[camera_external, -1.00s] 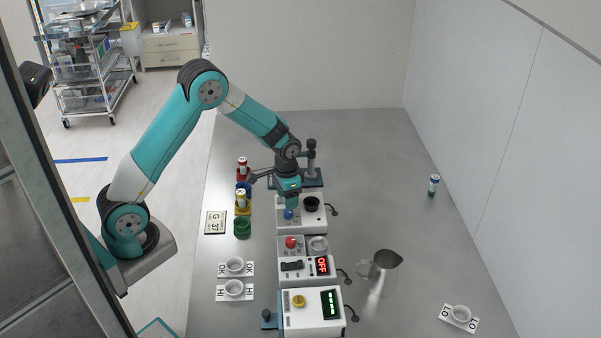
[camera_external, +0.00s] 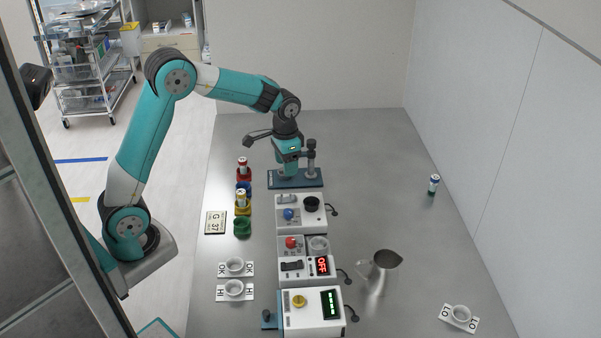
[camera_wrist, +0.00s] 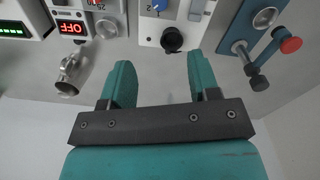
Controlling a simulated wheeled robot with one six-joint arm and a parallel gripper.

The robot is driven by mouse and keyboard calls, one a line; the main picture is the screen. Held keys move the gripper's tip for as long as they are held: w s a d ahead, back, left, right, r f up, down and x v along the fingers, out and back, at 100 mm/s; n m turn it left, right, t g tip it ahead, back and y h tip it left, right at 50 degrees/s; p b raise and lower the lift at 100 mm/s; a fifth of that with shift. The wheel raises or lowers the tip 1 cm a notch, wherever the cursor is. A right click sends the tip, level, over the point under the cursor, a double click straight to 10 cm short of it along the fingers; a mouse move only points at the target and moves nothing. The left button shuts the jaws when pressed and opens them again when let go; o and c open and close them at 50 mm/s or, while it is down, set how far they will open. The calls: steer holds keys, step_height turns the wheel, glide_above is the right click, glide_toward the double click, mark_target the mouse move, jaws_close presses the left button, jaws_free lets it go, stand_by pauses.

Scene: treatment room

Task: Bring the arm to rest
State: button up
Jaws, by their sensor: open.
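My gripper (camera_external: 288,172) is raised above the back of the grey table (camera_external: 370,150), over the blue-based stand (camera_external: 310,180) with a black-topped post. In the wrist view my gripper (camera_wrist: 160,80) shows two teal fingers spread apart with nothing between them. The arm is bent, with its elbow high at the left. The white device with a blue knob (camera_external: 289,214) and a black round part is in front of the gripper, and it also shows in the wrist view (camera_wrist: 150,30). I cannot tell the exact gap between the fingers and the stand.
A device with a red OFF display (camera_external: 322,265) and one with a yellow knob (camera_external: 299,301) stand nearer. A metal jug (camera_external: 383,275) is to their right. Coloured holders with vials (camera_external: 242,205) stand left. A blue-and-white vial (camera_external: 433,185) is far right. The right table is largely clear.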

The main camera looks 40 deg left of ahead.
steer(key=s+a+r+n+y, duration=0.1)
steer(key=s+a+r+n, duration=0.1)
steer(key=a, duration=0.3)
steer(key=s+a+r+n, duration=0.1)
steer(key=s+a+n, duration=0.1)
steer(key=a, duration=0.4)
steer(key=s+a+r+n+y, duration=0.1)
steer(key=s+a+n, duration=0.3)
steer(key=s+a, duration=0.4)
steer(key=s+a+n+y, duration=0.2)
steer(key=s+a+n, duration=0.2)
steer(key=s+a, duration=0.5)
steer(key=s, duration=0.4)
steer(key=shift+s+r+n+y, duration=0.3)
steer(key=shift+s+r, duration=0.05)
steer(key=shift+r, duration=0.05)
step_height(320, 180, down, 10)
steer(key=b, duration=1)
steer(key=shift+r, duration=0.1)
